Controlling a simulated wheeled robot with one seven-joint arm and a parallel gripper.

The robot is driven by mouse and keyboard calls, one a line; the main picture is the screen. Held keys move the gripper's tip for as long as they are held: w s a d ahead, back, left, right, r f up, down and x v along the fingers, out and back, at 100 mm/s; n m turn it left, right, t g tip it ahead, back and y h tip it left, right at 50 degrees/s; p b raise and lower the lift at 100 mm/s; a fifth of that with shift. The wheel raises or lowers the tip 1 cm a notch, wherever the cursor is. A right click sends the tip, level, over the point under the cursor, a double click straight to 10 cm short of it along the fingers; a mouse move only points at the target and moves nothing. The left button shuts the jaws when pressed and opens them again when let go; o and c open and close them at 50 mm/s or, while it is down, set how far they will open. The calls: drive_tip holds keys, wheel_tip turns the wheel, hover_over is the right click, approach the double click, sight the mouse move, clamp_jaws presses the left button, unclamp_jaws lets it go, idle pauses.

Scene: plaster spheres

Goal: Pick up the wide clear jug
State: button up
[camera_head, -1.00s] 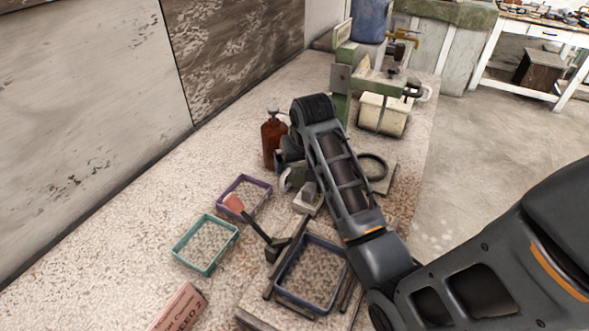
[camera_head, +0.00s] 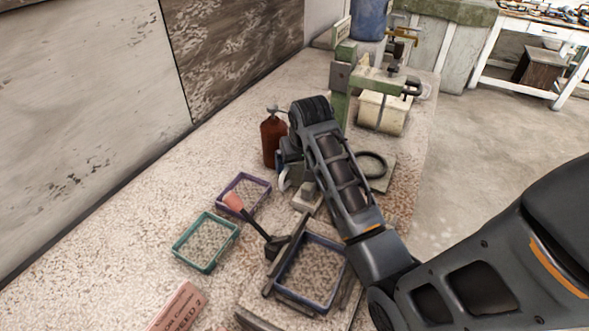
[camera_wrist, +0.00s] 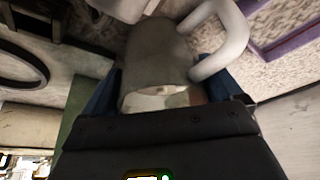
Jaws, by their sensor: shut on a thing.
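The jug (camera_wrist: 158,50) shows in the wrist view as a wide, greyish, see-through body with a thick pale handle (camera_wrist: 232,40) curving out on its right. My gripper (camera_wrist: 162,88) has its blue fingers on either side of the body and is shut on it. In the head view my arm hides most of the jug; a pale curved part, seemingly its handle (camera_head: 284,179), shows left of the arm. Whether the jug touches the bench or hangs just above it I cannot tell.
A brown pump bottle (camera_head: 271,142) stands close behind my gripper. Purple (camera_head: 226,207), teal (camera_head: 181,258) and dark blue (camera_head: 280,290) trays lie nearer, with a pink-ended tool (camera_head: 233,201) among them. A green clamp stand (camera_head: 342,85) rises behind. Bench space is free at left.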

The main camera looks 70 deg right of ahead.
drive_tip(key=shift+r, duration=0.1)
drive_tip(key=shift+c, duration=0.6)
drive_tip(key=shift+r, duration=0.15)
wheel_tip(320, 180, up, 7)
drive_tip(key=s+a+b, duration=0.1)
drive_tip(key=s+b, duration=0.2)
drive_tip(key=s, duration=1.5)
drive_tip(key=shift+f, duration=0.2)
